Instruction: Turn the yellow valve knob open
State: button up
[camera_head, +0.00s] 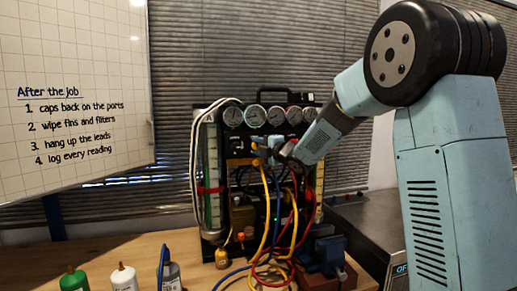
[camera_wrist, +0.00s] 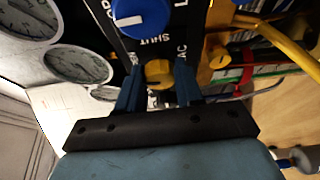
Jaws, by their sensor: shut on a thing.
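The gauge rig (camera_head: 232,146) stands upright on the wooden bench, with a row of round gauges along its top. In the wrist view, the yellow valve knob (camera_wrist: 158,72) sits between the two blue fingers of my gripper (camera_wrist: 158,88), below a blue knob (camera_wrist: 140,16) and the word SHUT. My gripper is shut on the yellow knob, with one finger on each side of it. In the head view my gripper (camera_head: 268,152) reaches the rig's front from the right. The yellow knob's contact faces are hidden by the fingers.
Yellow, red and blue hoses (camera_head: 266,215) hang in front of the rig below my gripper. A blue and red vise-like object (camera_head: 328,255) stands at the rig's lower right.

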jog(key=shift+s+a+f+n, duration=0.1)
jog(key=shift+a+f+n, duration=0.1)
jog(key=shift+n, duration=0.4)
jog(key=shift+f+g+h, duration=0.1)
jog(key=shift+g+h, duration=0.2)
jog(key=o, duration=1)
jog(key=shift+d, duration=0.1)
jog(key=shift+o, duration=0.2)
jog(key=shift+r, duration=0.2)
jog(key=shift+s+d, duration=0.15)
jog(key=shift+d, duration=0.1)
jog(key=f+v, duration=0.1)
jog(key=v, duration=1.2)
jog(key=shift+r, duration=0.45)
jog(key=shift+s, duration=0.1)
